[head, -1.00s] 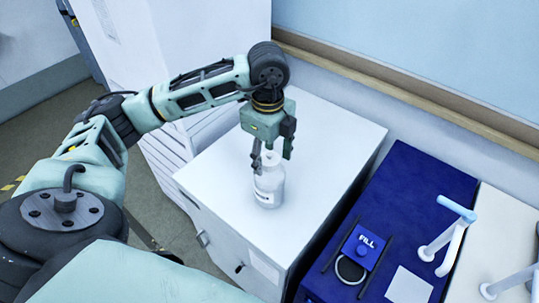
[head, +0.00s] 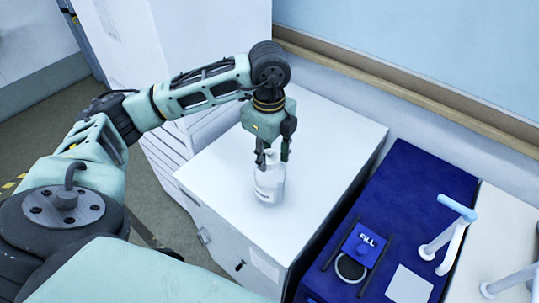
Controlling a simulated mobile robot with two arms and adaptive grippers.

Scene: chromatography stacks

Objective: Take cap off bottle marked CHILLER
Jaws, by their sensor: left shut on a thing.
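The label is too small to read. My left gripper (head: 271,158) points down over the bottle, its fingers shut on the white cap (head: 271,157) at the bottle's top. The fingers hide part of the cap. The bottle rests on the cabinet top. My right gripper is out of view.
Right of the cabinet is a blue surface (head: 425,185) with a blue block marked FILL (head: 364,246), a dark ring and a white sheet (head: 408,285). White pipe-like fittings (head: 450,245) stand at the far right. The cabinet top around the bottle is clear.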

